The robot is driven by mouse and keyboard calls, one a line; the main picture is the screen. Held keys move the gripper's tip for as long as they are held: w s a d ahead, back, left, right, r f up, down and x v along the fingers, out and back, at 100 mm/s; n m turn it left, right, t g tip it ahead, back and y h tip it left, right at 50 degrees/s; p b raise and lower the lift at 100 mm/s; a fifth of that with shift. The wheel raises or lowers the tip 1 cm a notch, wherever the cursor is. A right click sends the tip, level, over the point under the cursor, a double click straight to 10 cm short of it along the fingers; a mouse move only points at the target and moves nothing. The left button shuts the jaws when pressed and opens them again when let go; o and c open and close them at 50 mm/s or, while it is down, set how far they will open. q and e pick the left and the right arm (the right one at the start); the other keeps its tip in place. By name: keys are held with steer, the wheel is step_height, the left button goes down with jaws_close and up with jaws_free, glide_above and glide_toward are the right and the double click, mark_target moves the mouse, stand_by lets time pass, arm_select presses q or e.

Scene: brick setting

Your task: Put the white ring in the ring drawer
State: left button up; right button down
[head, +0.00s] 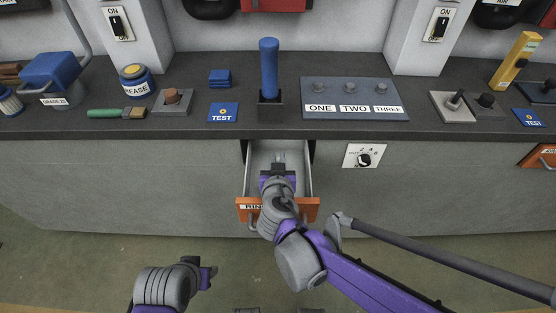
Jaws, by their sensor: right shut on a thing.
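The ring drawer (305,208) is pulled open below the counter. It has an orange front, pale inner walls and a label partly covered by my arm. My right gripper (279,157) reaches over the drawer front and is within the drawer's opening, pointing to its back. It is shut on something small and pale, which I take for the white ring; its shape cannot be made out. No other white ring shows. My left gripper (212,273) is low in front of the cabinet, away from the drawer, and its jaws are too unclear to read.
A rotary knob plate (353,156) is right of the drawer. The floor at left is clear.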

steer(key=shift+f, duration=0.3)
steer(key=shift+s+f, duration=0.2)
steer(key=shift+s, duration=0.05)
steer(key=c, duration=0.9)
jaws_free()
steer(key=shift+f, duration=0.1)
steer(key=shift+r, duration=0.25)
steer(key=shift+r+p+v, duration=0.25)
steer(key=shift+p+v, duration=0.65)
steer(key=shift+v, duration=2.1)
steer(key=shift+r+p+v, duration=0.2)
steer(key=shift+p+v, duration=0.65)
steer(key=shift+v, duration=2.1)
